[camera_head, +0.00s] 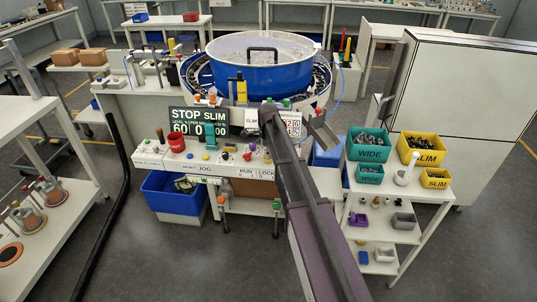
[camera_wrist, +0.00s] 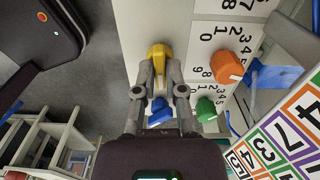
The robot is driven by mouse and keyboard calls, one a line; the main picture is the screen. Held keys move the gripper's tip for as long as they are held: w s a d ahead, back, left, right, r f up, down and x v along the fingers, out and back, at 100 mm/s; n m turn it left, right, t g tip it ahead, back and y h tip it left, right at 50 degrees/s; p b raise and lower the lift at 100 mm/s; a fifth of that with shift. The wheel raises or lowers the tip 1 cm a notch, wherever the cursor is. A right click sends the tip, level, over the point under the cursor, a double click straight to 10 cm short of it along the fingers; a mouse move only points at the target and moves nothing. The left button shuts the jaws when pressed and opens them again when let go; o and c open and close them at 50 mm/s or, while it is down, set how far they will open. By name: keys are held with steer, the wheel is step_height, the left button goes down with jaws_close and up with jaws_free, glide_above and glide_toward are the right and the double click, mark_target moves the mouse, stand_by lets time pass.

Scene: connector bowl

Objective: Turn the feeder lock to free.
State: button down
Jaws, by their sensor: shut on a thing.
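In the wrist view, a yellow knob (camera_wrist: 158,51) sits on the edge of a pale panel (camera_wrist: 185,30). My gripper (camera_wrist: 159,66) has both fingers closed around the yellow knob. I take it to be the feeder lock, but no label on it is readable and its setting cannot be told. In the head view, my arm reaches to the right part of the control panel (camera_head: 152,156), where the words RUN and LOCK show along the front edge. My gripper's fingers and the yellow knob cannot be made out there.
An orange dial (camera_wrist: 226,66), a green dial (camera_wrist: 205,109) and a blue knob (camera_wrist: 160,113) are close to my gripper. The blue feeder bowl (camera_head: 262,80) stands behind the panel. A cart with teal bins (camera_head: 370,153) and yellow bins (camera_head: 422,157) is at right.

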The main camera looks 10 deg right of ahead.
steer(key=shift+s+n, duration=0.1)
steer(key=shift+n, duration=0.3)
steer(key=n, duration=0.7)
steer(key=shift+n, duration=0.3)
steer(key=shift+s, duration=0.1)
steer(key=c, duration=0.7)
jaws_free()
